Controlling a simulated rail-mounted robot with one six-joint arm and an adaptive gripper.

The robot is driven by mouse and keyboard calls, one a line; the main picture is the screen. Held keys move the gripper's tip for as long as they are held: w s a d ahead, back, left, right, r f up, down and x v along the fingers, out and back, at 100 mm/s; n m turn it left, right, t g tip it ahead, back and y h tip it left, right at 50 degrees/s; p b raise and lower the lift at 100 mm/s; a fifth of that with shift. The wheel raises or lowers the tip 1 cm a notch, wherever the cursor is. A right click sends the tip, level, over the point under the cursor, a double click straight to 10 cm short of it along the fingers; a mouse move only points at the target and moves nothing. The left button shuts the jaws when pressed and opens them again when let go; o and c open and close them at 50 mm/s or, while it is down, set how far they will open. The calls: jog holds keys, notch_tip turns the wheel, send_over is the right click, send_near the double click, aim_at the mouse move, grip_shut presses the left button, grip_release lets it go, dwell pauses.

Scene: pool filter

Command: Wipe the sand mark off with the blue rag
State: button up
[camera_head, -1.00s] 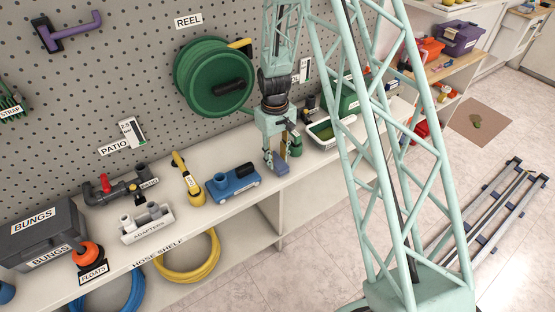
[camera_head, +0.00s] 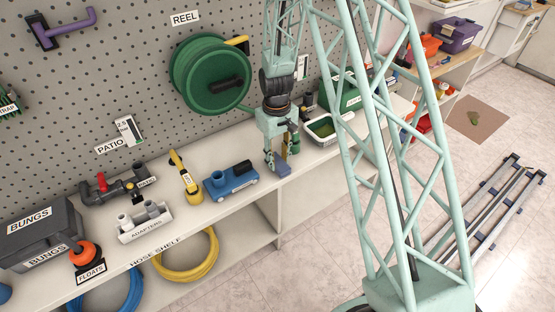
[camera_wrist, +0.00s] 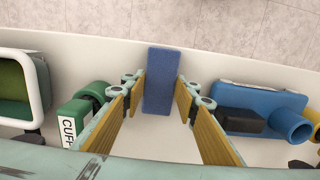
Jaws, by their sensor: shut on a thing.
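The blue rag (camera_wrist: 162,75) is a folded, flat block between my gripper's fingers (camera_wrist: 161,98) in the wrist view. My gripper is shut on it, with one yellow-padded finger along each side. In the head view my gripper (camera_head: 279,157) points down at the shelf near its front edge, right of the blue pool-cleaner-like item. The rag's lower end (camera_head: 284,169) shows there, low over or touching the shelf; I cannot tell which. I can make out no sand mark in either view; the rag and fingers hide part of the shelf.
A white tray with green inside (camera_head: 322,128) is to the right. A green part labelled CUFF (camera_wrist: 85,110) is close beside my gripper. A green hose reel (camera_head: 211,75) hangs behind.

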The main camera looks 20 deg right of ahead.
jog(key=shift+f, duration=0.15)
jog(key=shift+w+a, duration=0.2)
jog(key=shift+w, duration=0.35)
jog(key=shift+w+a, duration=0.2)
jog(key=shift+w, duration=0.3)
jog(key=shift+s, duration=0.1)
jog(key=shift+s+d, duration=0.2)
jog(key=shift+s, duration=0.35)
jog(key=shift+s+d, duration=0.2)
jog(key=shift+s, duration=0.3)
jog(key=shift+r, duration=0.4)
jog(key=shift+r+p, duration=0.3)
jog(key=shift+r, duration=0.35)
jog(key=shift+r, duration=0.2)
